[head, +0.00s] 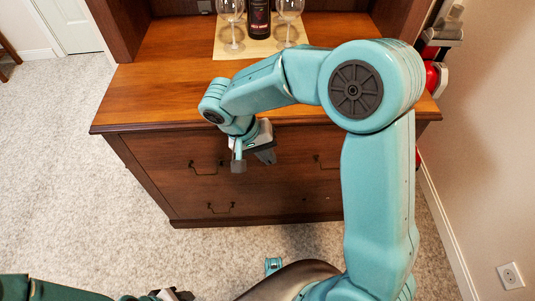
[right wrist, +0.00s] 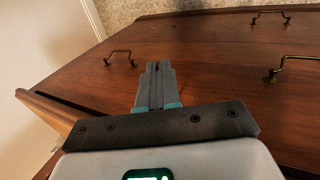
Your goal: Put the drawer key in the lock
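My right gripper (head: 266,156) is in front of the upper drawer (head: 170,152) of the wooden hutch. In the right wrist view its two fingers (right wrist: 158,72) are together, pointing toward the drawer front. I cannot make out a key between or beyond them. A small dark spot (right wrist: 187,74) on the drawer front, just right of the fingertips, may be the lock; its shape is too small to tell. In the head view the gripper hides that part of the drawer. My left gripper (head: 172,294) is cut off at the bottom edge; its fingers are unclear.
Brass handles (head: 205,169) stick out from the drawers, and they show in the right wrist view (right wrist: 120,58). Two wine glasses (head: 232,20) and a bottle (head: 258,18) stand on a mat (head: 262,47) on the hutch top. A wall (head: 490,150) is at right. Carpet (head: 75,190) is free at left.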

